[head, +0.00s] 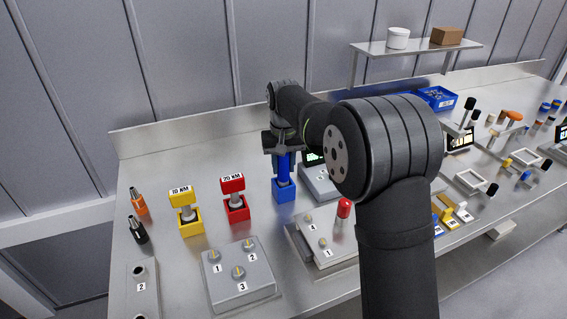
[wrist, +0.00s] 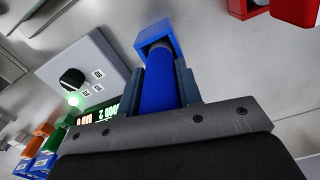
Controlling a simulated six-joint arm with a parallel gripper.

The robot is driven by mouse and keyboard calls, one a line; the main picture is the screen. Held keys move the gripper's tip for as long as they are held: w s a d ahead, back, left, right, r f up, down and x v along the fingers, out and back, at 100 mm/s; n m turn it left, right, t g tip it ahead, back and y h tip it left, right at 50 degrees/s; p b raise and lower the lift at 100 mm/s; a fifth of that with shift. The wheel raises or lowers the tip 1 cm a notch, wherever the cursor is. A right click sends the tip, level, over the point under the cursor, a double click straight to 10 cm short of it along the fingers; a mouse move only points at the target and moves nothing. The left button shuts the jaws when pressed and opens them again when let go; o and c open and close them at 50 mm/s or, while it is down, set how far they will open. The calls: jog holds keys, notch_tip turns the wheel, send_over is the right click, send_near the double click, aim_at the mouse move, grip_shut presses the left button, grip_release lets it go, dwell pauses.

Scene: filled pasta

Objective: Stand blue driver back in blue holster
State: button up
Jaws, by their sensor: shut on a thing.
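My gripper (head: 283,151) is shut on the blue driver (head: 285,168), which hangs upright below it. The blue holster (head: 284,192) stands on the bench directly under the driver. In the wrist view, the blue driver (wrist: 161,86) lies between the two fingers, with a grey part at its far end. That end overlaps the mouth of the blue holster (wrist: 158,30). The driver's lower end is at the holster's opening; how deep it sits inside cannot be told.
Left of the blue holster stand a red driver (head: 232,186) and a yellow driver (head: 182,198) in their own holsters. A grey block with numbered knobs (head: 240,272) lies in front. A grey control box (wrist: 82,70) is close beside the holster.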

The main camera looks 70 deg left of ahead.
jog(key=o, duration=1.2)
notch_tip(320, 180, up, 18)
jog(key=shift+f, duration=0.25)
notch_tip(320, 180, down, 18)
jog(key=shift+r, duration=0.2)
dwell(0.5)
